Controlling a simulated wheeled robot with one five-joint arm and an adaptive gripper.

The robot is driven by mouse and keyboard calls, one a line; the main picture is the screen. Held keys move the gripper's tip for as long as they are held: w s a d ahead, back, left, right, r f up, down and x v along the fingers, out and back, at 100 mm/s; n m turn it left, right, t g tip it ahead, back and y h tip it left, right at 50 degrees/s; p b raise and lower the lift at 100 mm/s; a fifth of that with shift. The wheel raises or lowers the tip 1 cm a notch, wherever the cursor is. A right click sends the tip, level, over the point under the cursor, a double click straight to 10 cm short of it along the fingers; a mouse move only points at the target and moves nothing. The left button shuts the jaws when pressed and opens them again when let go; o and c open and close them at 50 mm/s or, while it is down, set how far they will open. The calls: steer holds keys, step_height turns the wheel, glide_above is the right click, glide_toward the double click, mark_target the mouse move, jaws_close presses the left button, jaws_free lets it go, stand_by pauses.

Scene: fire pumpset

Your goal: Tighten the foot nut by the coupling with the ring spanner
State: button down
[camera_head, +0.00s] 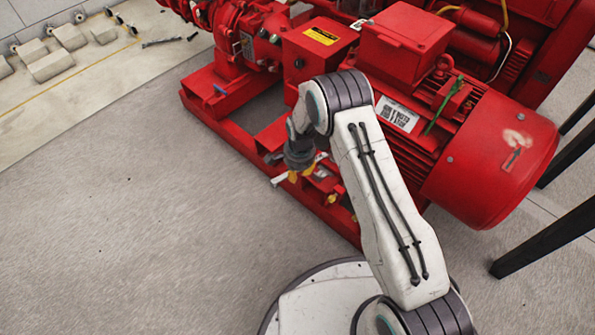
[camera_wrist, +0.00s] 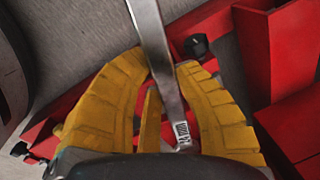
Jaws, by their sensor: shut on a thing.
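My gripper (camera_head: 302,173) is low over the red base frame, beside the motor, with its yellow fingers down. In the wrist view my gripper (camera_wrist: 166,72) is shut on the steel spanner (camera_wrist: 152,32). The spanner's shank runs between the fingers and out of the top edge, so its ring end is not visible there. A dark nut (camera_wrist: 197,46) sits on a red foot just right of the shank, apart from it. Another dark fastener (camera_wrist: 20,150) shows at lower left. I cannot tell which one is the foot nut by the coupling; the head view is too small.
The red motor (camera_head: 490,155) and pump casing (camera_head: 240,40) stand on the red base frame (camera_head: 215,108). Black legs (camera_head: 545,240) stand at right. A pale surface with blocks (camera_head: 52,65) and loose tools (camera_head: 160,42) lies at upper left. The grey floor at left is clear.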

steer(key=shift+f, duration=1.35)
